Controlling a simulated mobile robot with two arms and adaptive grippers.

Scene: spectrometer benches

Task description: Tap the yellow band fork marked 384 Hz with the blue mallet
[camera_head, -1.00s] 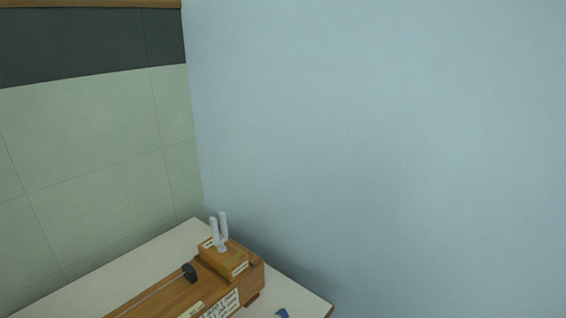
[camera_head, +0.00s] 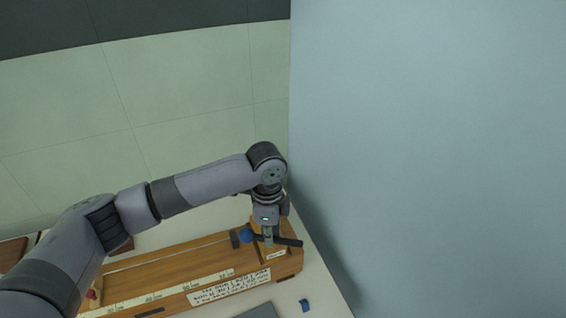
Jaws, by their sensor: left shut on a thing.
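My left gripper (camera_head: 268,236) points down over the right end of the long wooden instrument. It is shut on the dark handle of the blue mallet (camera_head: 246,236). The blue head sticks out to the left of the fingers and the dark handle to the right. The wooden block (camera_head: 274,255) at that end is just below the gripper. The pale fork that stood on this block is hidden or cannot be told apart from the gripper fingers. No yellow band or 384 Hz mark can be read. My right gripper is not in view.
The long wooden instrument (camera_head: 170,268) carries a scale and a white label (camera_head: 228,288). A small blue piece (camera_head: 305,305) and a dark grey flat thing (camera_head: 258,311) lie in front on the white table (camera_head: 322,285). The blue-grey wall (camera_head: 430,150) is close on the right.

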